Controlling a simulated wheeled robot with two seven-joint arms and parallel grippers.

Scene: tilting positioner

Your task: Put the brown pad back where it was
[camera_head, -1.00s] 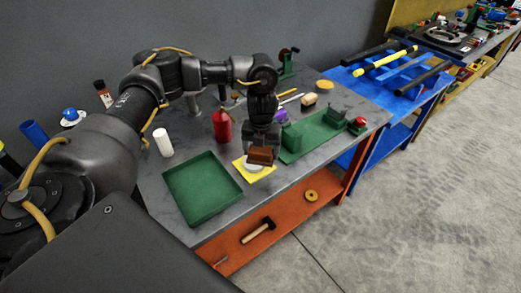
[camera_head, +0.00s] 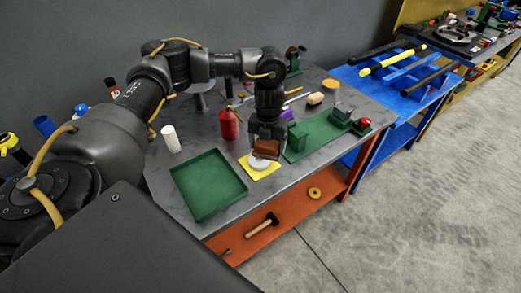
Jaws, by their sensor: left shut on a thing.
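The brown pad (camera_head: 266,149) is a small block held at the fingertips of my left gripper (camera_head: 267,137), which points down over the table. The gripper is shut on the pad. The pad appears slightly tilted, just above or behind a white round piece (camera_head: 259,164) on a yellow square (camera_head: 253,172); I cannot tell whether they touch. The green positioner (camera_head: 312,138), a long base with upright green blocks, stands just right of the gripper. My right gripper is not in view.
An empty green tray (camera_head: 181,184) lies left of the yellow square. A red bottle (camera_head: 228,124) and white cylinder (camera_head: 170,138) stand behind. A tan-topped brush-like block (camera_head: 315,99) and yellow oval (camera_head: 332,84) lie at the back right. A hammer (camera_head: 262,226) is on the orange lower shelf.

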